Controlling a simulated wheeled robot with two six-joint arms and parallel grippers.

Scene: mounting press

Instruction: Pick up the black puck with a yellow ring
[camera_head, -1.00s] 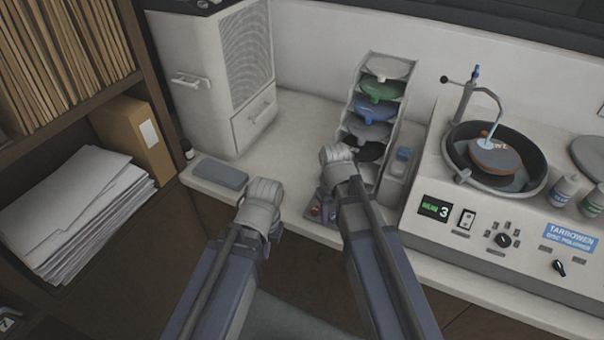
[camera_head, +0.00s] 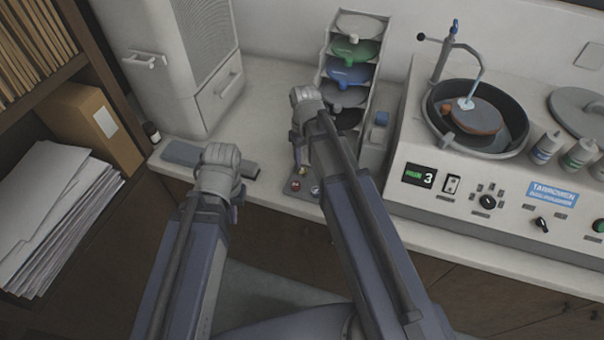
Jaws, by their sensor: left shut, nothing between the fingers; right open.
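A small dark tray (camera_head: 302,189) with small round pieces, one red and one pale, lies near the bench's front edge. A small yellowish spot shows just under my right gripper, but I cannot tell whether it is the black puck with a yellow ring. My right gripper (camera_head: 298,152) is open above the back of this tray and partly covers it; its fingers point down. My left gripper (camera_head: 236,208) is shut and empty at the bench's front edge, left of the tray; its fingers are mostly hidden behind its wrist.
A tiered rack (camera_head: 372,75) of coloured discs stands behind my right gripper. The disc polisher (camera_head: 400,205) with its bowl fills the right. A white cabinet (camera_head: 165,90), a small dark bottle (camera_head: 152,132) and a flat grey pad (camera_head: 180,153) are at left. Bench between pad and rack is mostly clear.

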